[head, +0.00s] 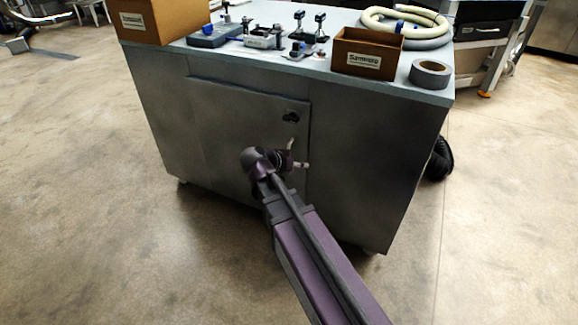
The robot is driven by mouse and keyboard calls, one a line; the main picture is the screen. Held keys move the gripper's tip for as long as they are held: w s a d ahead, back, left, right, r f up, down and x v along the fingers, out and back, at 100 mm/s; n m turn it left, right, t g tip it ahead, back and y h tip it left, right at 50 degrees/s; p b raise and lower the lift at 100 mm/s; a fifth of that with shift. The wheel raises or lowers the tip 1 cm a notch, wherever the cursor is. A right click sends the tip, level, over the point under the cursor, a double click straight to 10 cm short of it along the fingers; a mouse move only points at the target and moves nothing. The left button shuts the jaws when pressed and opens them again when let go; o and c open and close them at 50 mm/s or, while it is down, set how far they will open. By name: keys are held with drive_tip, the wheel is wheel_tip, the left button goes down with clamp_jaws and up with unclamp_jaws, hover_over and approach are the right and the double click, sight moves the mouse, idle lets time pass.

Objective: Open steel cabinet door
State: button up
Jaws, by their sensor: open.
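The steel cabinet (370,150) stands in the middle of the head view. Its door (235,115) is a grey panel in the front face and looks shut. A dark handle or latch (291,117) sits near the door's upper right corner. My arm reaches up from the lower right. My gripper (299,155) is in front of the door's right side, below the latch. Its light fingertips are spread and nothing shows between them. The latch appears apart from the fingers. My wrist hides part of the door's lower right. Whether a fingertip touches the door I cannot tell.
On the cabinet top are a brown box (366,55), a grey tape roll (430,73), a coiled hose (405,24), a larger box (160,18) and several small tools. A dark round object (439,160) is on the floor at right. The floor left of the cabinet is clear.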

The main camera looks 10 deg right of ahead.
drive_tip(key=w+a+f+m+t+h+b, duration=0.2)
drive_tip(key=w+a+f+t+b, duration=0.4)
drive_tip(key=b, duration=1.1)
drive_tip(key=a+f+h, duration=0.1)
drive_tip(key=a+f, duration=0.1)
drive_tip(key=a, duration=0.2)
drive_tip(key=shift+w+f+t, duration=0.35)
drive_tip(key=shift+t, duration=0.05)
drive_tip(key=shift+w+d, duration=0.1)
drive_tip(key=shift+d, duration=0.05)
drive_tip(key=x, duration=1.3)
drive_tip(key=shift+w+d+r, duration=0.1)
drive_tip(key=shift+d+r, duration=0.1)
drive_tip(key=shift+d, duration=0.05)
clamp_jaws()
